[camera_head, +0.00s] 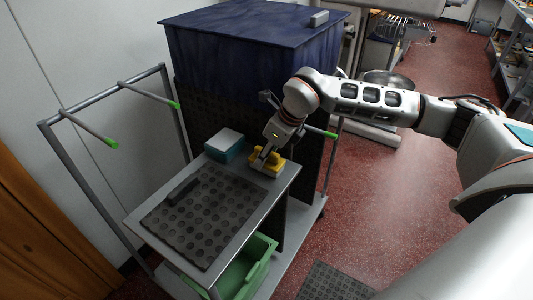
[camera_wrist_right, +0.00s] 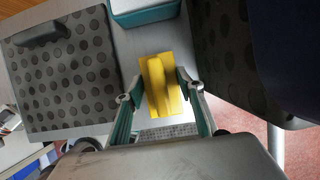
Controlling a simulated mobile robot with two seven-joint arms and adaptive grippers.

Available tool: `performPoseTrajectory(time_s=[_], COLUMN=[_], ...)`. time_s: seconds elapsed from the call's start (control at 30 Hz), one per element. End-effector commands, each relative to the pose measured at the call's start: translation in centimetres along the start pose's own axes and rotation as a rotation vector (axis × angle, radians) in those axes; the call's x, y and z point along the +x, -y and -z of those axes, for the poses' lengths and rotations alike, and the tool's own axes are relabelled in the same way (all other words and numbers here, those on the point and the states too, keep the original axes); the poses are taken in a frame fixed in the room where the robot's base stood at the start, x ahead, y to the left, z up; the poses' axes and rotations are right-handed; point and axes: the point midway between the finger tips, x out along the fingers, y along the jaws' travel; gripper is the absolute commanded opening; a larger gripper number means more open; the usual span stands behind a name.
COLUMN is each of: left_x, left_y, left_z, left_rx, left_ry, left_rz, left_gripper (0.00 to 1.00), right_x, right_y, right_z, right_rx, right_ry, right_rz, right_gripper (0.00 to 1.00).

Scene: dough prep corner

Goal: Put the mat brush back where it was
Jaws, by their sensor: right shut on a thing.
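The mat brush (camera_head: 269,166) is a yellow block with a raised ridge. It is at the far right corner of the metal table top, to the right of the teal and white box. My right gripper (camera_head: 265,160) points down and is shut on it; in the right wrist view the brush (camera_wrist_right: 163,85) lies between the fingers (camera_wrist_right: 158,93). I cannot tell if its underside touches the table. A dark dotted mat (camera_head: 230,197) covers the front of the table, with a dark bar (camera_head: 183,190) on its left edge. My left gripper is not in view.
The teal box with a white top (camera_head: 225,146) stands close left of the brush. A tall dark blue cabinet (camera_head: 245,60) rises behind the table. A green bin (camera_head: 255,270) sits below. Metal rails with green tips (camera_head: 111,143) stand at the left.

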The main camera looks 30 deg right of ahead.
Motion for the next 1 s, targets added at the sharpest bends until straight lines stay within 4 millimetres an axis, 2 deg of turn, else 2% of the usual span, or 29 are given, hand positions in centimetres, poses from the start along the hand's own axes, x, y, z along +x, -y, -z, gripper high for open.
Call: performPoseTrajectory(time_s=[0.2, 0.23, 0.3, 0.73, 0.87, 1.0], left_x=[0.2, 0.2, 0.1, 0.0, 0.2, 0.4], left_y=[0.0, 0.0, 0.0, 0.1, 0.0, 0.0], left_z=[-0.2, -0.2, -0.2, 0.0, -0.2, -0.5], left_rx=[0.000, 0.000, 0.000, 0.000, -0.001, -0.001], left_ry=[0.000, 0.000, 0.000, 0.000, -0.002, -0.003], left_rz=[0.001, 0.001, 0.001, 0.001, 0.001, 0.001], left_gripper=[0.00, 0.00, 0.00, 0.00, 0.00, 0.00], right_x=[0.3, 0.3, 0.2, -0.3, -2.0, -4.9], right_y=[0.0, 0.0, 0.0, 0.0, 0.1, 0.1], right_z=[0.1, 0.2, 0.1, -0.1, 0.0, -0.1], right_rx=[0.000, 0.000, 0.000, 0.000, 0.000, 0.000], right_ry=[0.000, -0.001, -0.001, 0.001, 0.002, 0.004], right_rz=[0.000, 0.000, 0.000, 0.001, 0.003, 0.004], right_gripper=[0.12, 0.40, 0.54, 0.54, 0.54, 0.54])
